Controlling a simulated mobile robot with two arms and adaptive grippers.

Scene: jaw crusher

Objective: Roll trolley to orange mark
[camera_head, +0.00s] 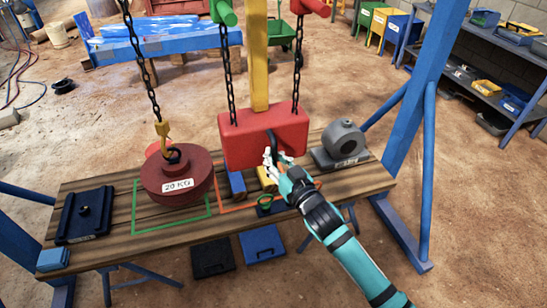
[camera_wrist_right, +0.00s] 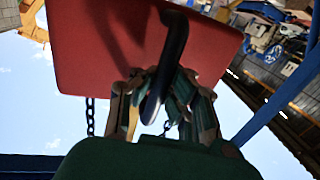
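A red block (camera_head: 263,137) hangs on chains beside a yellow post, above the wooden bench. A dark curved handle (camera_wrist_right: 168,60) stands out from its face. My right gripper (camera_head: 274,160) is at this handle; in the wrist view its fingers (camera_wrist_right: 160,85) lie close on both sides of it and look shut on it. An orange outline (camera_head: 236,209) on the bench lies below the block, partly hidden by my arm. I cannot tell which part is the trolley; its overhead rail is out of view. My left gripper is not in view.
A dark red 20 KG weight (camera_head: 178,181) is at a yellow hook (camera_head: 162,134) above a green outline (camera_head: 140,231). A dark plate (camera_head: 85,214) and a grey housing (camera_head: 343,142) are on the bench (camera_head: 190,232). A blue frame post (camera_head: 430,100) stands right of my arm.

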